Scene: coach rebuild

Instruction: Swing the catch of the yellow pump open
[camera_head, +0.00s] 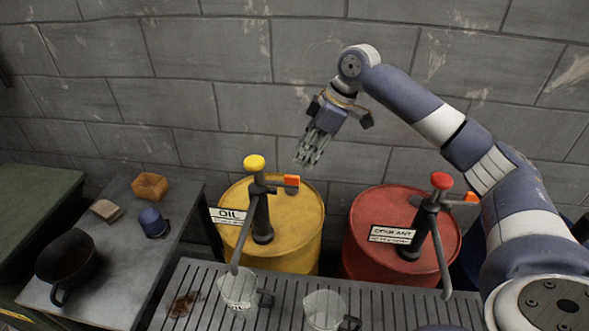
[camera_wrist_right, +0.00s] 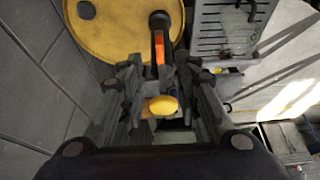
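The yellow pump (camera_head: 261,212) stands upright on the yellow oil drum (camera_head: 300,232) and has a yellow knob (camera_head: 254,162) on top. Its orange catch (camera_head: 291,181) sticks out to the right of the pump head. My right gripper (camera_head: 308,158) hangs above and behind the catch, pointing down. In the right wrist view its fingers (camera_wrist_right: 163,82) are spread, with the yellow knob (camera_wrist_right: 162,105) and orange catch (camera_wrist_right: 160,50) showing in the gap below. I see no contact. My left gripper is not in view.
A red drum (camera_head: 361,258) with a red-knobbed pump (camera_head: 429,228) stands to the right. Two clear mugs (camera_head: 238,289) (camera_head: 324,310) stand on the slatted bench (camera_head: 385,300) in front. A side table (camera_head: 116,282) holds a dark pot (camera_head: 67,258). A block wall is behind.

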